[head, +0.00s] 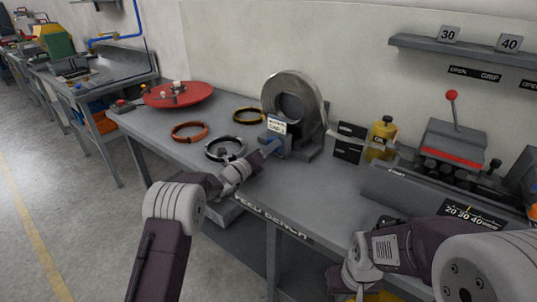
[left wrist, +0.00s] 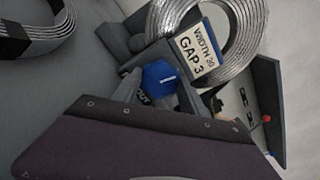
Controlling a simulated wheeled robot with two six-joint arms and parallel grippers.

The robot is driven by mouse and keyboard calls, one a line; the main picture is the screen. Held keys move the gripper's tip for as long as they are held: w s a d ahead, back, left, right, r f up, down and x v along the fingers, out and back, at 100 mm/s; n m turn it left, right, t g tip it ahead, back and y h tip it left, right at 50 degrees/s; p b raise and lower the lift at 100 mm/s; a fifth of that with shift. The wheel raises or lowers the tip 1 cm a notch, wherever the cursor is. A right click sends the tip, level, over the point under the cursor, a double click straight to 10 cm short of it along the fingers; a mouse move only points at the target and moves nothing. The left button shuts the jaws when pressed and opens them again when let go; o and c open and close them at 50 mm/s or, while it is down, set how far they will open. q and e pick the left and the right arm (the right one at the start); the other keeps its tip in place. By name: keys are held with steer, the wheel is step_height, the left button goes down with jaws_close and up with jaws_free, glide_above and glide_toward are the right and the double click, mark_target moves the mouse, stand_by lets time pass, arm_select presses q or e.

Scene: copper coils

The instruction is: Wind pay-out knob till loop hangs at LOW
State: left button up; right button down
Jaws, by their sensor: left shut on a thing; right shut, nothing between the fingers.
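A blue knob (left wrist: 160,77) shows in the left wrist view, on the stand below a sign reading WIDTH 20 GAP 3 (left wrist: 196,52). My left gripper (head: 270,148) is shut on this knob; its fingers (left wrist: 160,98) reach it from below in the wrist view, beside dark lettering that ends in OUT. A silvery coil of strip (head: 292,98) stands upright behind the knob, and its rim also shows in the wrist view (left wrist: 248,55). My right gripper (head: 350,278) is low at the bottom edge, shut and empty, its fingertips hardly visible. I see no hanging loop or LOW mark.
A yellow bottle (head: 381,138) and a red-levered machine (head: 452,145) stand to the right.

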arm_select(q)
steer(key=m+b, duration=0.4)
steer(key=b, duration=0.1)
steer(key=m+b, duration=0.5)
steer(key=b, duration=0.1)
steer(key=m+b, duration=0.4)
steer(key=b, duration=0.2)
steer(key=shift+f+m, duration=0.25)
steer(key=shift+m, duration=0.05)
steer(key=shift+s+d+r+m+b, duration=0.1)
steer(key=shift+r+m+b, duration=0.05)
steer(key=shift+m+b, duration=1.85)
steer(key=shift+m, duration=0.3)
steer(key=o, duration=1.4)
steer(key=shift+s+a, duration=0.3)
steer(key=shift+s, duration=0.05)
steer(key=b+v, duration=0.2)
steer(key=v, duration=0.6)
